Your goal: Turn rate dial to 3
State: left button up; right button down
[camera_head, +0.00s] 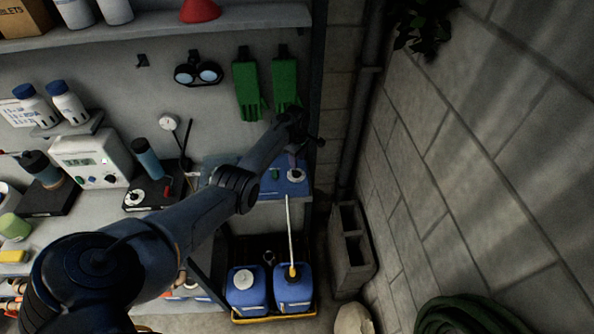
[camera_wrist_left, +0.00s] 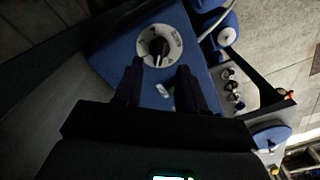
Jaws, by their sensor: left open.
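The rate dial (camera_wrist_left: 160,46) is a white round face with a black knob, set on a blue housing (camera_wrist_left: 107,62). Its printed marks are too small to read. In the head view the dial (camera_head: 296,175) shows as a white disc on the blue pump housing (camera_head: 270,186) at the end of the bench. My left gripper (camera_wrist_left: 158,84) is open and empty. In the left wrist view its two dark fingers point towards the dial, with the knob just beyond the tips, apart from them. In the head view the gripper is small and dark above the dial. My right gripper does not show.
Two blue jugs (camera_head: 247,290) stand in a tray below, with a pale tube (camera_head: 290,235) running down to one. Green gloves (camera_head: 247,90) hang behind. A meter box (camera_head: 90,158) stands on the bench at left. A block wall (camera_head: 480,150) bounds the right.

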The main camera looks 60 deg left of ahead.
aim_at(297, 171)
pick_arm(q)
notch_tip(297, 171, down, 6)
jog(key=b, duration=0.3)
jog(key=shift+f, duration=0.15)
grip_shut()
